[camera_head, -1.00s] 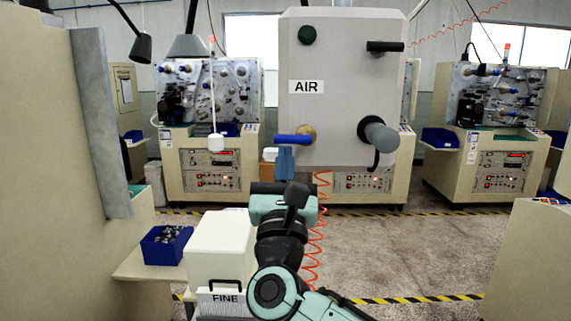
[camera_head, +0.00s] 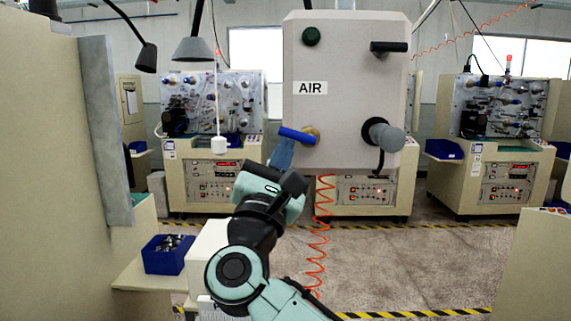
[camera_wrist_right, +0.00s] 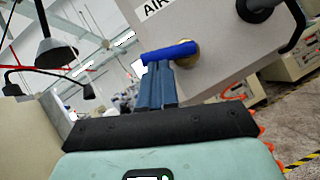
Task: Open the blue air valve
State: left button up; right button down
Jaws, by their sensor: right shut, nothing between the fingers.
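The blue air valve handle (camera_head: 297,136) sits on a brass fitting on the front of the grey box marked AIR (camera_head: 345,95). The handle points left and is tilted, its free left end slightly higher than its pivot. My right gripper (camera_head: 281,152) is shut and empty, with its blue-grey fingertips just below the handle's free end. In the right wrist view the handle (camera_wrist_right: 172,51) lies just above my fingertips (camera_wrist_right: 157,80); I cannot tell whether they touch. My left gripper is not in view.
A coiled orange hose (camera_head: 319,235) hangs below. A blue bin (camera_head: 167,254) stands at the lower left. Winding machines stand behind.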

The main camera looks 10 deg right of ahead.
jog(key=m+g+h, duration=0.1)
jog(key=m, duration=0.1)
jog(key=r+m+g+h+p, duration=0.1)
jog(key=m, duration=0.1)
jog(key=r+m+g+p, duration=0.1)
jog(key=m+g, duration=0.1)
jog(key=m, duration=0.1)
jog(key=shift+w+a+r+h, duration=0.15)
jog(key=shift+a+h, duration=0.1)
jog(key=shift+h, duration=0.15)
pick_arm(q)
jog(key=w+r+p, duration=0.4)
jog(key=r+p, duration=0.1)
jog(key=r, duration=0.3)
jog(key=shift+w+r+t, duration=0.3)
pick_arm(e)
jog(key=r+m+g, duration=0.1)
jog(key=m, duration=0.1)
jog(key=m+g, duration=0.1)
jog(key=m, duration=0.2)
jog(key=d+r+m+g, duration=0.1)
jog(key=m+g, duration=0.1)
jog(key=shift+d+r+m, duration=0.1)
jog(key=shift+r+m, duration=0.2)
jog(key=shift+s+d+r, duration=0.3)
